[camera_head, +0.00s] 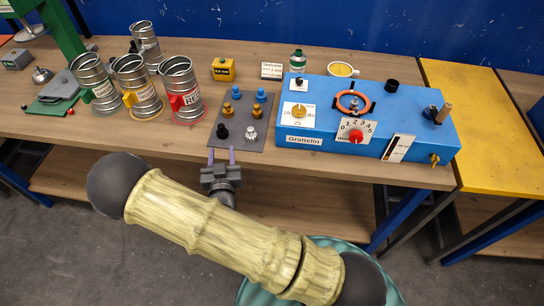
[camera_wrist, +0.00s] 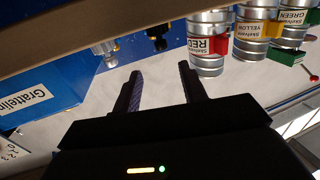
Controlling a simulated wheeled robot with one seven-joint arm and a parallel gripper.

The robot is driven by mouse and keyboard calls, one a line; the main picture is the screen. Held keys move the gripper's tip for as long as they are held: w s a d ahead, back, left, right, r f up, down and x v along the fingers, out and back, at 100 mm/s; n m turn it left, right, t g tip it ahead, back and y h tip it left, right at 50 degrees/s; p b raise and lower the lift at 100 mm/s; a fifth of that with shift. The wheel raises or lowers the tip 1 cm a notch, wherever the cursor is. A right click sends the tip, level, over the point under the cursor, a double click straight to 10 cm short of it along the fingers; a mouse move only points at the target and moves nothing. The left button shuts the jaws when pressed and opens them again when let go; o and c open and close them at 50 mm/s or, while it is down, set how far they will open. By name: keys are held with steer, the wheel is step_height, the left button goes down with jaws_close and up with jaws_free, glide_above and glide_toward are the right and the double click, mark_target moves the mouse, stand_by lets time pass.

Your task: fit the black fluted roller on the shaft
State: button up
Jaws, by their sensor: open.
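My gripper (camera_head: 221,157) is open and empty, at the table's front edge just in front of the dark mat. Its two fingers point toward the mat; they also show in the wrist view (camera_wrist: 160,85). A black roller-like piece (camera_head: 222,131) stands upright on the mat, ahead of the fingers and apart from them. Flutes are too small to tell. A blue machine (camera_head: 310,120) labelled Grattelin stands to the right. Which of its upright posts is the shaft I cannot tell.
The dark mat (camera_head: 240,143) also bears blue, orange and silver pieces (camera_head: 251,133). Several metal cans (camera_head: 180,90) with coloured tags stand left of it. A black cylinder (camera_head: 392,86) is at the machine's back edge. A yellow table (camera_head: 480,120) adjoins at right.

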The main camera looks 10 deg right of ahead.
steer(key=d+g, duration=0.1)
steer(key=w+d+m+g, duration=0.1)
steer(key=d+m+g+h, duration=0.1)
steer(key=shift+w+d+f+g, duration=0.3)
steer(key=shift+d, duration=0.1)
steer(key=d+g, duration=0.3)
steer(key=g, duration=0.1)
steer(key=shift+s+d+r+m+y, duration=0.25)
steer(key=shift+s+r+m+y, duration=0.05)
steer(key=shift+s+r+m, duration=0.1)
steer(key=s+d+r+n+g+y, duration=0.1)
steer(key=s+d+r+n+g, duration=0.1)
steer(key=s+d+r, duration=0.3)
steer(key=s+d+r+n+g+y, duration=0.1)
steer(key=s+d+r+g, duration=0.4)
steer(key=s, duration=0.6)
steer(key=shift+d+r+n+g, duration=0.3)
steer(key=shift+d+r+n, duration=0.1)
steer(key=shift+d+r, duration=0.25)
steer(key=shift+a, duration=0.1)
steer(key=shift+c, duration=0.6)
